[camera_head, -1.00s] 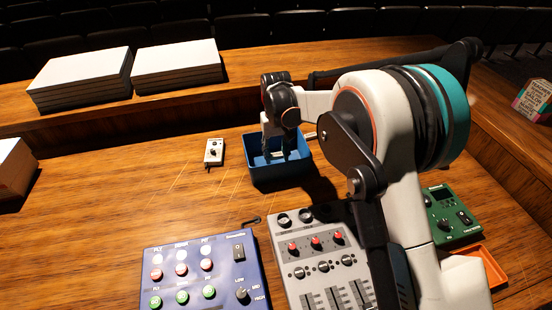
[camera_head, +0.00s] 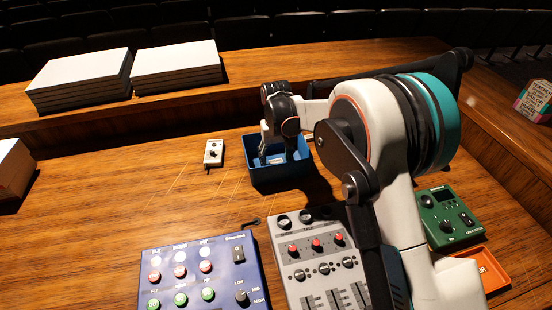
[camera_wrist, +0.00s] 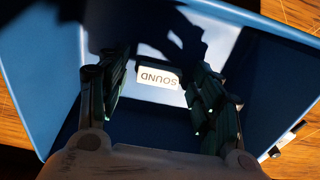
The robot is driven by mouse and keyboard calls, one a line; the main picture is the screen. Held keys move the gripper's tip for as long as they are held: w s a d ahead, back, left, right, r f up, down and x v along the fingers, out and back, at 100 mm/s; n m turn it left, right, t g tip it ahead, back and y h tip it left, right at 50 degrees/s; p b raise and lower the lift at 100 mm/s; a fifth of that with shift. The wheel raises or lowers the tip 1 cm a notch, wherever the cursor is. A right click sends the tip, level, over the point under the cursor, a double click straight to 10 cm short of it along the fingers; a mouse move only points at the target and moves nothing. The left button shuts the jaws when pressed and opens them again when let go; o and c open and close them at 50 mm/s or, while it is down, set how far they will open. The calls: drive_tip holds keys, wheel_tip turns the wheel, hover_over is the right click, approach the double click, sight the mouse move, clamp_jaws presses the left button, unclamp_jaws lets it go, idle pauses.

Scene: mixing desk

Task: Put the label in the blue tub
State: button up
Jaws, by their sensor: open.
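The blue tub (camera_head: 281,181) stands on the desk beyond the mixer, and its walls surround the wrist view (camera_wrist: 30,112). The label (camera_wrist: 157,78), a small white rectangle reading SOUND, shows upside down in the wrist view. It appears to lie on the tub's floor, between my fingers in the picture. My gripper (camera_wrist: 160,68) is open, with its two dark fingers apart on either side of the label. In the head view my gripper (camera_head: 275,155) points down into the tub, and its fingertips are partly hidden by the tub wall.
A small grey switch box (camera_head: 213,153) sits left of the tub. A blue button panel (camera_head: 205,270), a grey mixer (camera_head: 315,260), a green device (camera_head: 447,215) and an orange tray (camera_head: 490,268) fill the front. White-topped stacks (camera_head: 80,78) stand on the back ledge.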

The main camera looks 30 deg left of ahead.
sight(276, 162)
wheel_tip(276, 162, up, 12)
drive_tip(key=p, duration=0.3)
drive_tip(key=shift+r, duration=0.15)
